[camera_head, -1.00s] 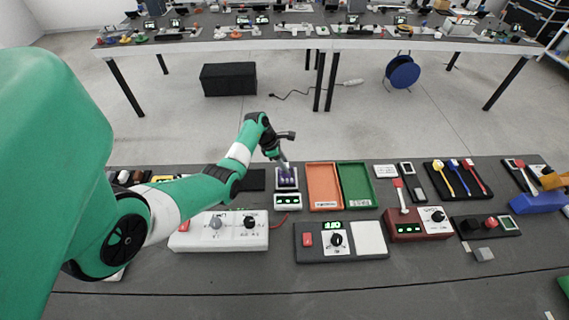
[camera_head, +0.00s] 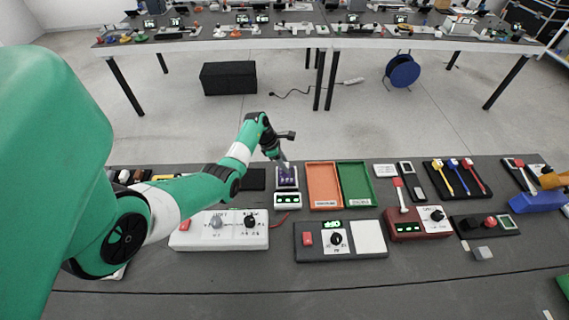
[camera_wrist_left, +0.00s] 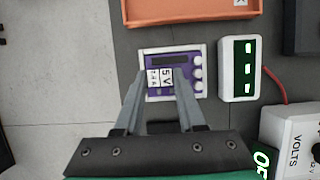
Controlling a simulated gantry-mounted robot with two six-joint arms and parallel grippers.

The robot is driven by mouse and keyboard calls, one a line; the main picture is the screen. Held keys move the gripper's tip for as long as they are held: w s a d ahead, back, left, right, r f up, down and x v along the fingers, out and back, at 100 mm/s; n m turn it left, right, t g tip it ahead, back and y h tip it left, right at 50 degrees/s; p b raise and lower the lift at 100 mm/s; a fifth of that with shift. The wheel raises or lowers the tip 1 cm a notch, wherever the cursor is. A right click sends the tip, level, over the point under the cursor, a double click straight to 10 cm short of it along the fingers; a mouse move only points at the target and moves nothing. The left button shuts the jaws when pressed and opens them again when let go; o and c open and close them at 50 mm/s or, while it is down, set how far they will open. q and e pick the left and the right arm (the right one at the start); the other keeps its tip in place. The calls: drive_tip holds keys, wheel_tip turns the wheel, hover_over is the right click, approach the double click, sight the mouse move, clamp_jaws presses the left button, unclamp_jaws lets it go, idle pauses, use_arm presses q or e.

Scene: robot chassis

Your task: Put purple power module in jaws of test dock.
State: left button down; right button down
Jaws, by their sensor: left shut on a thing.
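The purple power module (camera_head: 287,172) is at the test dock (camera_head: 288,187), a light-framed square with a lit white display box (camera_head: 288,201) in front of it. In the left wrist view the module (camera_wrist_left: 180,62) lies face up within the dock's white frame (camera_wrist_left: 203,50), roughly square with it. Its 5V label and a row of pale round knobs show. My left gripper (camera_head: 286,165) is shut on the module from above; in the wrist view its fingers (camera_wrist_left: 160,78) stand either side of the label. Whether the module is fully seated, and the jaws' grip on it, I cannot tell.
An orange tray (camera_head: 323,186) and a green tray (camera_head: 357,185) stand just right of the dock. A white meter box (camera_head: 232,231) is in front, and a dark power unit (camera_head: 317,255) is nearer right. A red cable (camera_wrist_left: 273,88) runs beside the display box.

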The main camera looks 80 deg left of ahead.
use_arm(q)
drive_tip(key=shift+f+b, duration=0.55)
drive_tip(key=shift+f, duration=0.3)
drive_tip(key=shift+c, duration=2.1)
unclamp_jaws()
drive_tip(key=shift+r, duration=0.1)
drive_tip(key=p+v, duration=0.5)
drive_tip(key=v, duration=0.6)
drive_tip(key=shift+r, duration=0.25)
